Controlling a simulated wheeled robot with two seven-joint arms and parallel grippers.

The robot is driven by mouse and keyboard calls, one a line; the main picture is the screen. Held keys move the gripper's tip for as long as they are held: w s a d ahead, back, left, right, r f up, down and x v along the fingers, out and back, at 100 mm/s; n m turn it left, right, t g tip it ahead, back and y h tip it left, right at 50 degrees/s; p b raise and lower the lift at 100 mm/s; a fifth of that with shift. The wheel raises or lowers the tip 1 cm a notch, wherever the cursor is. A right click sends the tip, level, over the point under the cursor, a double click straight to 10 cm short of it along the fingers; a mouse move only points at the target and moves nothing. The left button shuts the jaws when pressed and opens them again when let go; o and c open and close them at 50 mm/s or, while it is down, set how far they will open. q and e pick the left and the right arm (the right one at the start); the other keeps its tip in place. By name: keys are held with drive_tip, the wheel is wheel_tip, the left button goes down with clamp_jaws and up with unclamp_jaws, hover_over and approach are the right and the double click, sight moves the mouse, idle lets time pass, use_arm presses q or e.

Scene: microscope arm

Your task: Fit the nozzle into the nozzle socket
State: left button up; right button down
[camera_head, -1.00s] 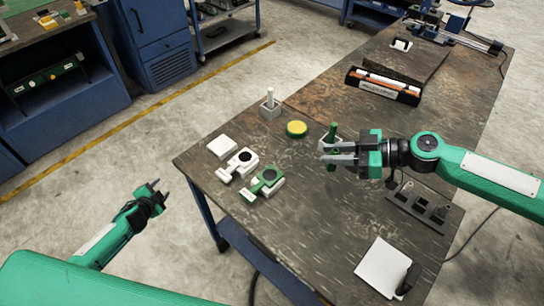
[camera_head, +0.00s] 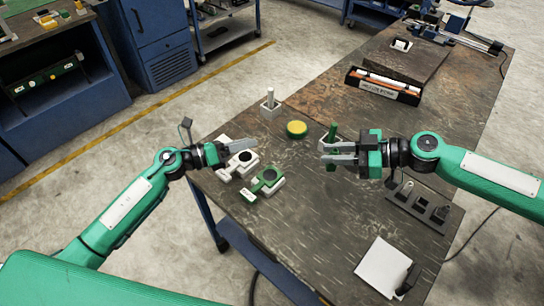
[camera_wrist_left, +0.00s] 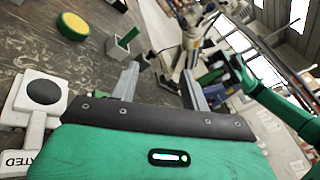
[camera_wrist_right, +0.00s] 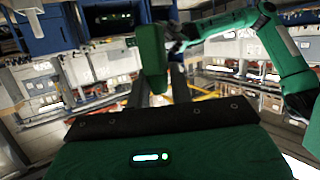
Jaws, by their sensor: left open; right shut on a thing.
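My right gripper (camera_head: 338,147) is shut on an upright green piece (camera_head: 333,131), above the table right of the yellow disc. This green piece, probably the nozzle, also stands between the fingers in the right wrist view (camera_wrist_right: 152,58). My left gripper (camera_head: 245,147) is open and empty, pointing right, over the area of a white device with a black disc (camera_head: 240,161). That device also shows at the left of the left wrist view (camera_wrist_left: 40,92). A green device with a black disc (camera_head: 268,176) lies just in front. I cannot tell which part is the nozzle socket.
A yellow disc (camera_head: 297,129) and a grey block with a pale post (camera_head: 270,107) stand behind the devices. A dark rack (camera_head: 418,207) and a white plate (camera_head: 382,267) lie at the right front. A box (camera_head: 383,86) is farther back. The front middle table is clear.

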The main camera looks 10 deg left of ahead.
use_arm(q)
drive_tip(key=s+d+r+m+g+h, duration=0.1)
drive_tip(key=s+d+r+m+g, duration=0.5)
drive_tip(key=d+m, duration=0.5)
drive_tip(key=w+d+f+m, duration=0.1)
drive_tip(key=d+f, duration=0.2)
drive_tip(key=d, duration=0.6)
drive_tip(key=shift+w+d, duration=0.35)
drive_tip(key=shift+f, duration=0.1)
clamp_jaws()
use_arm(e)
drive_tip(key=c, duration=1.2)
unclamp_jaws()
drive_tip(key=shift+o, duration=0.2)
